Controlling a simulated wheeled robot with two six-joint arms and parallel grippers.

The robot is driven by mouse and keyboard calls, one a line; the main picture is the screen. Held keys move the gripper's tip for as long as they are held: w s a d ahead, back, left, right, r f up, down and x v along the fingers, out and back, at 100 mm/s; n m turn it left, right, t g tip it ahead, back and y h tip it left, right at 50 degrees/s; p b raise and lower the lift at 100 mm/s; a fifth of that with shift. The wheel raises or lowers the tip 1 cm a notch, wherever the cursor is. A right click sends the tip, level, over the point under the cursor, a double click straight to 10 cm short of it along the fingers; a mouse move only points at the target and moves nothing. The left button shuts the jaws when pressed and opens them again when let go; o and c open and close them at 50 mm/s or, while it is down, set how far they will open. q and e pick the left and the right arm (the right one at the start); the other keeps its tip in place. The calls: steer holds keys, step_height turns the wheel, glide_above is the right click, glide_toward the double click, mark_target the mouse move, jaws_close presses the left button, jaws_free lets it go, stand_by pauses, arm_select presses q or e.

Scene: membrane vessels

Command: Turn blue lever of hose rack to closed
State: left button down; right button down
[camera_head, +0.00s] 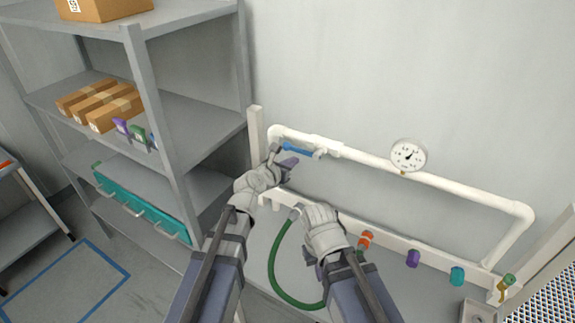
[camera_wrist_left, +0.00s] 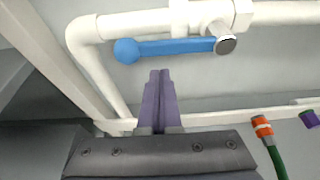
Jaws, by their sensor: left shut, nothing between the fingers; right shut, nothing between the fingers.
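The blue lever (camera_head: 298,148) sits on a valve of the white pipe of the hose rack (camera_head: 465,189). In the left wrist view the lever (camera_wrist_left: 170,47) lies nearly parallel to the pipe, its pivot at the right and its round knob (camera_wrist_left: 126,51) at the left. My left gripper (camera_head: 289,162) has its purple fingers shut and empty, just below the lever. In the left wrist view the fingertips (camera_wrist_left: 159,73) stand below the lever's middle, with a gap visible in the picture. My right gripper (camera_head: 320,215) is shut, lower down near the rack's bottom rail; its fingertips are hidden.
A pressure gauge (camera_head: 408,155) stands on the pipe. A green hose (camera_head: 275,265) hangs near my right gripper. Orange (camera_head: 366,239), purple (camera_head: 412,258) and teal (camera_head: 457,275) couplings line the lower rail. A grey shelf (camera_head: 205,125) with boxes stands at the left.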

arm_select(q)
steer(key=shift+r+p, duration=0.5)
steer(key=shift+r, duration=0.35)
arm_select(e)
steer(key=shift+a+r, duration=0.3)
steer(key=shift+r, duration=0.55)
arm_select(q)
steer(key=shift+s, duration=0.1)
steer(key=shift+a, duration=0.1)
